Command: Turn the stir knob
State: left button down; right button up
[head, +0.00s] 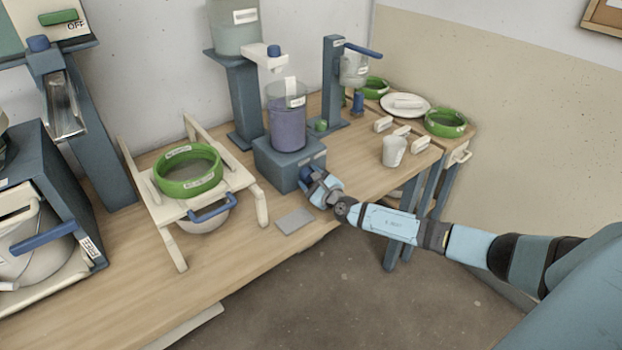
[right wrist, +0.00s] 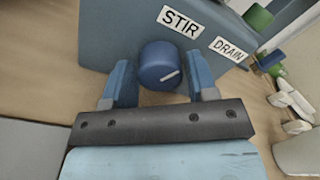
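The stir knob (right wrist: 160,66) is a round blue knob with a white mark, on the front of a blue-grey base below a "STIR" label (right wrist: 181,22). The base (head: 280,166) carries a clear bucket (head: 287,125) of purple-grey liquid in the head view. My right gripper (right wrist: 160,84) is open, with one finger on each side of the knob and a gap visible on both sides. In the head view my right gripper (head: 313,181) is at the base's front and partly hides the knob. My left gripper is not in view.
A "DRAIN" label (right wrist: 229,49) is right of the stir label. A grey plate (head: 295,220) lies on the table in front of the base. A white cup (head: 394,151) stands to the right. A white stand (head: 231,178) with a green ring (head: 188,185) is to the left.

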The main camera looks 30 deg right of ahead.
jog(key=c, duration=0.5)
jog(key=shift+f, duration=0.1)
